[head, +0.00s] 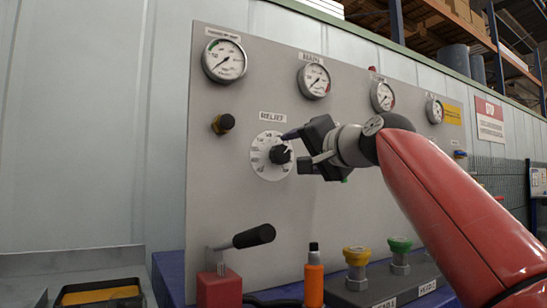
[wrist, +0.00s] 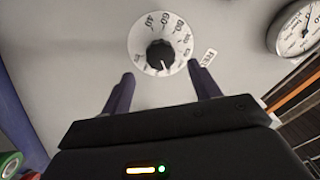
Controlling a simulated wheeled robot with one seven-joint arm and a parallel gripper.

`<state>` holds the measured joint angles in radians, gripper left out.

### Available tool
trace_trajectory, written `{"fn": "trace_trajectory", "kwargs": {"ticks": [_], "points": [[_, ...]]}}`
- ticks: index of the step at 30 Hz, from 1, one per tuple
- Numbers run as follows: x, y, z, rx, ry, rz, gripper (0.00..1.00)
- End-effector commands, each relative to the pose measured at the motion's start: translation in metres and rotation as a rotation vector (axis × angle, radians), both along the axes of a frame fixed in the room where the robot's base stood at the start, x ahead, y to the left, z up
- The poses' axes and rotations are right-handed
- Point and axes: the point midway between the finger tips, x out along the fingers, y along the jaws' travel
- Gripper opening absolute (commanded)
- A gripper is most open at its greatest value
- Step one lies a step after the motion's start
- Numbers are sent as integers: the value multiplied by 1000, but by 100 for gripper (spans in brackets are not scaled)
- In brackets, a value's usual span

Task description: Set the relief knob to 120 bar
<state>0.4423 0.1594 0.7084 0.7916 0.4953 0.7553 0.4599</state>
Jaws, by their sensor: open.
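The relief knob (head: 279,154) is black and round, on a white numbered dial (head: 262,163) under a RELIEF label on the grey panel. In the wrist view the knob (wrist: 160,54) is in clear sight, and 40, 60 and 80 are readable on the dial (wrist: 143,32). A white pointer mark on the knob faces the picture's bottom, away from those numbers; the figure it faces is too small to read. My gripper (head: 295,148) is open and empty, just right of the knob in the head view. In the wrist view my gripper's fingers (wrist: 160,85) are spread wide, below the dial.
Several pressure gauges (head: 224,60) line the panel's top. A dark knob (head: 223,123) sits left of the dial. Below are a black-handled lever (head: 254,237), an orange marker-like object (head: 314,280), and yellow (head: 356,256) and green (head: 400,246) knobs.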

Motion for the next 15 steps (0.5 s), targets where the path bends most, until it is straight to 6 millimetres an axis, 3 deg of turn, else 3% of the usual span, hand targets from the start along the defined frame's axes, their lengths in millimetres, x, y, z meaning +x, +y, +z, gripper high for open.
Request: {"fn": "trace_trajectory", "kwargs": {"ticks": [15], "points": [[57, 40, 2, 0, 1, 3, 62]]}}
